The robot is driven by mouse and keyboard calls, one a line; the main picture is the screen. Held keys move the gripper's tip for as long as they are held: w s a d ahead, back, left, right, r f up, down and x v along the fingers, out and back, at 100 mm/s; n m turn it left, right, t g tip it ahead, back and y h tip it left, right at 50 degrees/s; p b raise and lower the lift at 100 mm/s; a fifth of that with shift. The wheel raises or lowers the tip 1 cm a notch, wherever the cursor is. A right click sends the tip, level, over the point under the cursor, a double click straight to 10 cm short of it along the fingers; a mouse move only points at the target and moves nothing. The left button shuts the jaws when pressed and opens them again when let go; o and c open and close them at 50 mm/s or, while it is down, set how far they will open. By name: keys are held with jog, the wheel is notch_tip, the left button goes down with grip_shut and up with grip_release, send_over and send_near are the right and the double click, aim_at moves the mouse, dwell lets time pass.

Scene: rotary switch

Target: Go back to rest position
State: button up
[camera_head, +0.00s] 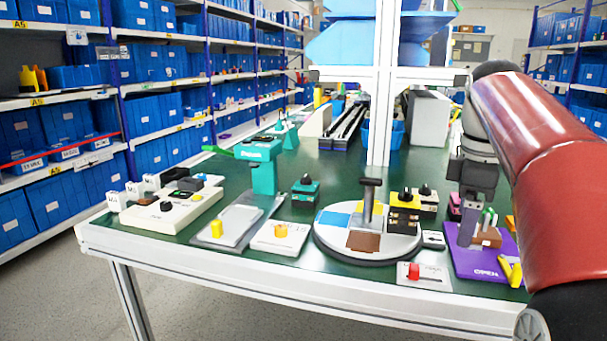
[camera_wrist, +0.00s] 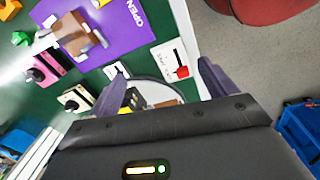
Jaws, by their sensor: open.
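Beyond the fingers lies a white card with a red switch (camera_wrist: 182,72), which also shows at the table's front edge (camera_head: 414,271). The fingers look apart from the things below; the exact height is hard to tell.
A round turntable (camera_head: 325,238) with an upright dark handle (camera_head: 371,190) stands left of my gripper. Black-knobbed boxes (camera_head: 404,217), a teal stand (camera_head: 262,175) and a beige switch panel (camera_head: 172,208) also crowd the table. A white post (camera_head: 382,90) rises behind. Floor in front is clear.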

jog(key=s+a+f+m+t, duration=0.2)
jog(key=s+a+f+m, duration=0.3)
jog(key=s+f, duration=0.4)
jog(key=s+a+f+m+t, duration=0.2)
jog(key=s+a+f+m, duration=0.4)
jog(key=s+f, duration=0.3)
jog(key=shift+a+f+m+t, duration=0.35)
jog(key=shift+f+m, duration=0.2)
jog(key=shift+m, duration=0.25)
